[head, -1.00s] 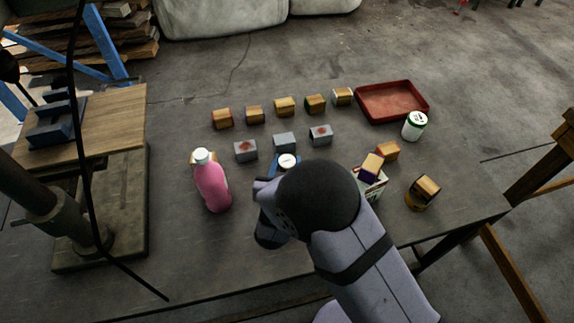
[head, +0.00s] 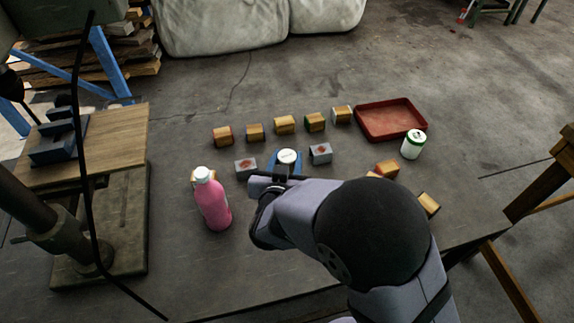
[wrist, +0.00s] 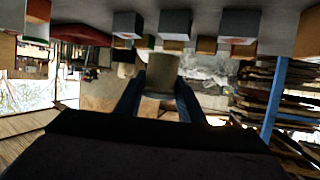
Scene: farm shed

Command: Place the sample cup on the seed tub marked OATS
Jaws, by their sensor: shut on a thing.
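My gripper (head: 284,168) is shut on the sample cup (head: 287,157), which has a pale round top with a dark mark. It holds the cup upright at the middle of the grey row. In the wrist view the cup is a grey-brown cylinder (wrist: 161,72) between the blue fingers. Two grey tubs show in the head view, a left one (head: 245,169) and a right one (head: 320,153), each with a reddish mark. The middle grey tub is hidden there by the cup but shows in the wrist view (wrist: 175,24). I cannot read OATS on any tub.
Several wooden blocks (head: 284,124) stand in a row behind. A pink bottle (head: 212,200) stands left of my gripper. A red tray (head: 392,121) and a white-green can (head: 413,145) are at right, with more blocks (head: 428,204) beside my arm.

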